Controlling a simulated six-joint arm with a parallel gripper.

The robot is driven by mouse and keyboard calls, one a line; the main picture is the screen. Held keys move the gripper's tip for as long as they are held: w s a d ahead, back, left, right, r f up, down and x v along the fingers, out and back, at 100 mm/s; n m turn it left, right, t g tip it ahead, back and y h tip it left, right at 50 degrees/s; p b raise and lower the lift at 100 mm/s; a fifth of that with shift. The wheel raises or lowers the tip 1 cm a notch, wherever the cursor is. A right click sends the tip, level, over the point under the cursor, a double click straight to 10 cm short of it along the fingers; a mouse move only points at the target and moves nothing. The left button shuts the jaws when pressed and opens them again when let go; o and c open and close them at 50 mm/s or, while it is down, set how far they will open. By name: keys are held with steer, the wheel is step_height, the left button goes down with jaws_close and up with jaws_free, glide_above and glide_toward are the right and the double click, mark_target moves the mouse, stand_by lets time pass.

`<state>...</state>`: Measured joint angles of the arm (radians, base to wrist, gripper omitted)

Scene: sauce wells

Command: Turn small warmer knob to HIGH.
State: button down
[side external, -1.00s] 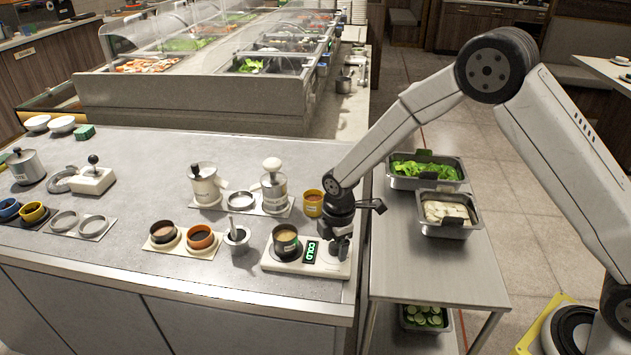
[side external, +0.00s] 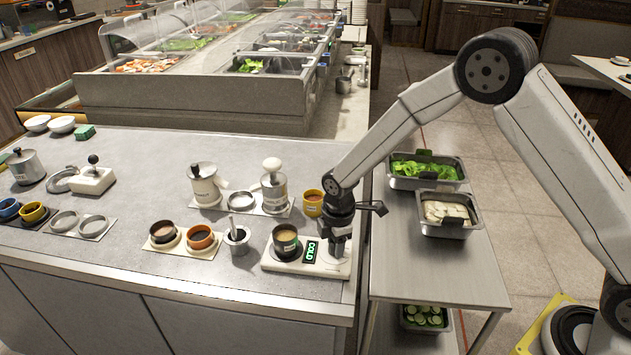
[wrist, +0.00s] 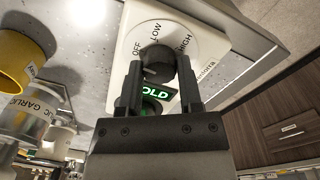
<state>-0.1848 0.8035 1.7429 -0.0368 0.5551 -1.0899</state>
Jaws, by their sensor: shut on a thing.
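The small warmer (side external: 290,268) is a white slab near the counter's front right corner. Its green display (side external: 311,252) reads COLD; in the wrist view my gripper partly covers the display (wrist: 157,93). The dark round knob (wrist: 157,58) sits on a white dial (wrist: 183,28) marked OFF, LOW and HIGH. My gripper (wrist: 159,66) points down at the warmer's right end, with one finger on each side of the knob, shut on it. In the side view my gripper (side external: 337,246) hides the knob. I cannot tell which mark the knob points to.
A dark pot (side external: 286,238) of sauce stands on the warmer, left of the display. A yellow cup (side external: 313,203) stands behind. A metal cup (side external: 237,238) with a utensil is to the left. A steel cart (side external: 405,275) with food pans stands right of the counter.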

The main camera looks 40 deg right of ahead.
mark_target(333, 245)
steer(key=m, duration=1.1)
steer(key=shift+m, duration=0.3)
steer(key=m, duration=0.5)
steer(key=shift+w+m+g, duration=0.1)
steer(key=shift+m+g, duration=0.2)
steer(key=m, duration=0.6)
steer(key=shift+c, duration=1.3)
jaws_free()
steer(key=shift+r, duration=0.1)
steer(key=shift+w+a+r, duration=0.1)
steer(key=shift+a+r, duration=0.05)
steer(key=shift+r, duration=3.7)
